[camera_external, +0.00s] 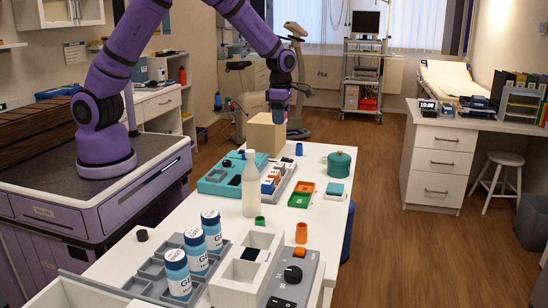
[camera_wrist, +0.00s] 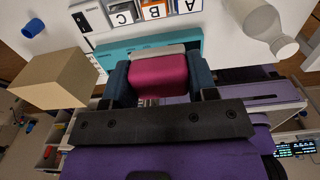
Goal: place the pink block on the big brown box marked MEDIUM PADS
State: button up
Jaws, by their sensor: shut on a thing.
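The pink block (camera_wrist: 158,76) is held between the two dark blue fingers of my gripper (camera_wrist: 160,82) in the wrist view. In the external view my gripper (camera_external: 278,104) is at the far end of the white table, by the upper right of the plain brown box (camera_external: 262,135). The pink block cannot be made out there. The brown box also shows in the wrist view (camera_wrist: 50,80), left of my gripper with a gap in the picture. No marking is readable on its visible faces.
On the white table (camera_external: 215,268) stand a translucent bottle (camera_external: 249,188), a teal case (camera_external: 219,178), a green pot (camera_external: 339,163), small trays (camera_external: 300,194), labelled jars (camera_external: 196,250) and a grey control box (camera_external: 292,276). A blue cup (camera_external: 298,149) is right of the brown box.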

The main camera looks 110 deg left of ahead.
jog(key=s+a, duration=2.7)
jog(key=s, duration=0.1)
send_over(267, 118)
jog(key=f, duration=0.6)
jog(key=shift+d+f, duration=0.2)
jog(key=shift+f, duration=1.8)
jog(key=o, duration=0.9)
jog(key=shift+f, duration=0.1)
jog(key=shift+c, duration=0.2)
jog(key=shift+o, duration=0.2)
